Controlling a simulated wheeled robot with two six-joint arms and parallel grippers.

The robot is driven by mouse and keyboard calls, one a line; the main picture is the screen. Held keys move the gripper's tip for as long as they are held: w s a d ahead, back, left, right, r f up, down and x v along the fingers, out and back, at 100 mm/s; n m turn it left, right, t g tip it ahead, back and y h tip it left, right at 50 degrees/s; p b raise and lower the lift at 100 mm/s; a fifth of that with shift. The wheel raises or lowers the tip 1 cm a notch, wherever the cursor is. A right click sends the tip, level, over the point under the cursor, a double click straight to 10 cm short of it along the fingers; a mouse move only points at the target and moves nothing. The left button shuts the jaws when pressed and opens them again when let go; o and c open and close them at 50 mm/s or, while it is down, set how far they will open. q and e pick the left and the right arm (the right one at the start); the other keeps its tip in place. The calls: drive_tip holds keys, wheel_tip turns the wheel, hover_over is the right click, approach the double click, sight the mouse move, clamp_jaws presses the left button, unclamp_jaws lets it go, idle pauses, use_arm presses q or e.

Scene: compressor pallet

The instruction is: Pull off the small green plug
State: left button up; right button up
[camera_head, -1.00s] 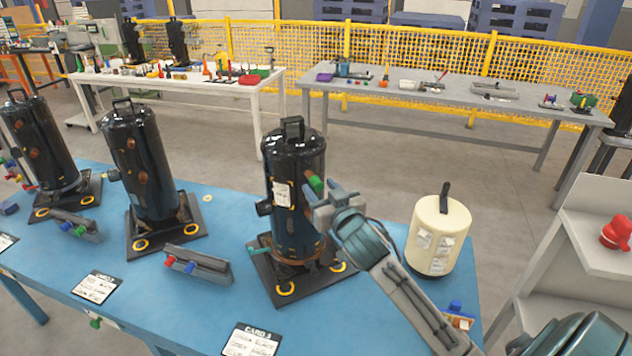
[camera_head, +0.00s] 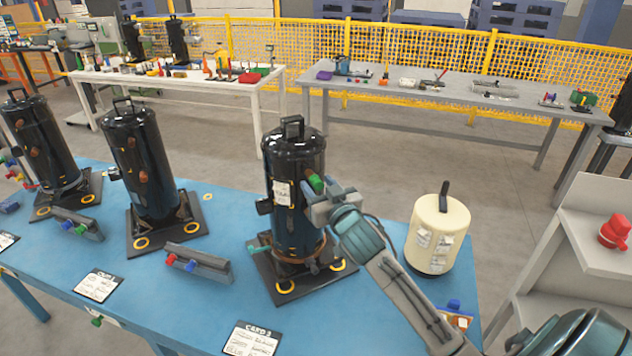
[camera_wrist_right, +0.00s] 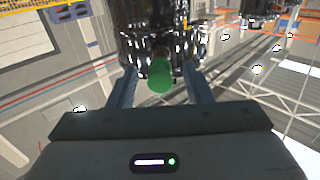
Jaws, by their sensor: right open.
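The small green plug (camera_head: 316,183) sits on the upper right side of the black compressor (camera_head: 297,215) nearest my right arm, at the end of a short copper-coloured stub. In the right wrist view the plug (camera_wrist_right: 160,76) is a round green cap seen end-on, between the two fingers. My right gripper (camera_wrist_right: 158,90) is open, with a finger on each side of the plug and visible space between. In the head view the right gripper (camera_head: 318,203) is at the compressor's right side, just below the plug. My left gripper is not in view.
A cream tank (camera_head: 437,234) with a black handle stands right of my right arm on the blue table (camera_head: 215,335). Other black compressors (camera_head: 140,165) stand to the left. A grey holder (camera_head: 199,264) with red and blue plugs and a card (camera_head: 252,341) lie in front.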

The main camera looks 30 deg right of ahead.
drive_tip(key=shift+c, duration=0.4)
idle(0.5)
clamp_jaws()
drive_tip(key=shift+s+a+p, duration=0.2)
drive_tip(key=shift+s, duration=1.3)
drive_tip(key=shift+s+a+p, duration=0.2)
drive_tip(key=shift+s, duration=1.25)
drive_tip(key=shift+f, duration=0.1)
